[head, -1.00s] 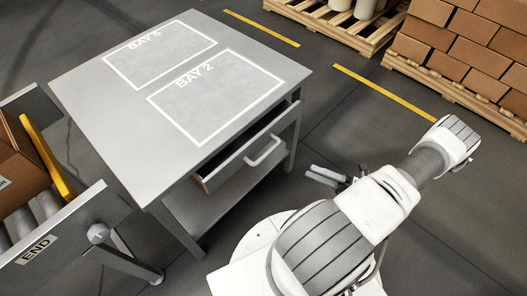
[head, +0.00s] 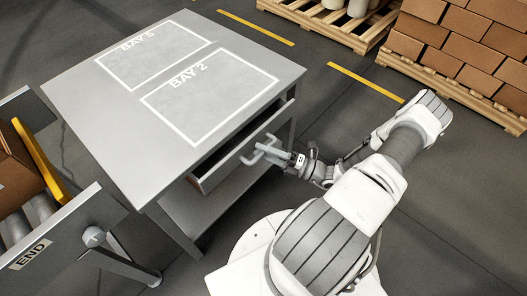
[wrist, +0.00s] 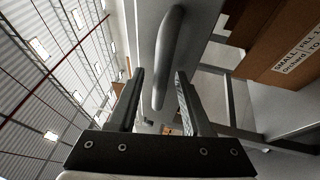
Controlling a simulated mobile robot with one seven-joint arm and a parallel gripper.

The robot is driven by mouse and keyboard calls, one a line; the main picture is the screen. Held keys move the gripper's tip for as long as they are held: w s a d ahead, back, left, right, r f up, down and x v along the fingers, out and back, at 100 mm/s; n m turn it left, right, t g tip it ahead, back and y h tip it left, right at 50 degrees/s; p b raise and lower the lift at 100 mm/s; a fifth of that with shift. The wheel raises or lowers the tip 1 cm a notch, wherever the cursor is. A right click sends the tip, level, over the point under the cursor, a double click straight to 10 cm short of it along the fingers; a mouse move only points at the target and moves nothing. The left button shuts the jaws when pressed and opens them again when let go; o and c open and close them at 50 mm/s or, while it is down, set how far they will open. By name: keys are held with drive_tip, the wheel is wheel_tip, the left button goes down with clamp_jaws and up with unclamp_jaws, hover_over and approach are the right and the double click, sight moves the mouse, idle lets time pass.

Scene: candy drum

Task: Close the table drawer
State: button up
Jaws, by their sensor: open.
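The table drawer (head: 222,168) sits under the grey table top (head: 106,138) and stands partly out from the table. Its handle (head: 262,148) is a light grey bar on the drawer front. My gripper (head: 268,152) is at the handle in the head view. In the wrist view, my gripper (wrist: 160,88) is open, with one finger on each side of the handle (wrist: 167,60). Whether the fingers touch the bar I cannot tell. The inside of the drawer is mostly hidden under the table top.
A conveyor end (head: 62,243) with a carton (head: 14,172) and a yellow bar (head: 42,158) stands at the left. The table top is empty, with painted bay outlines. Open floor lies right of the table.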

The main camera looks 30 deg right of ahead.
clamp_jaws()
idle(1.4)
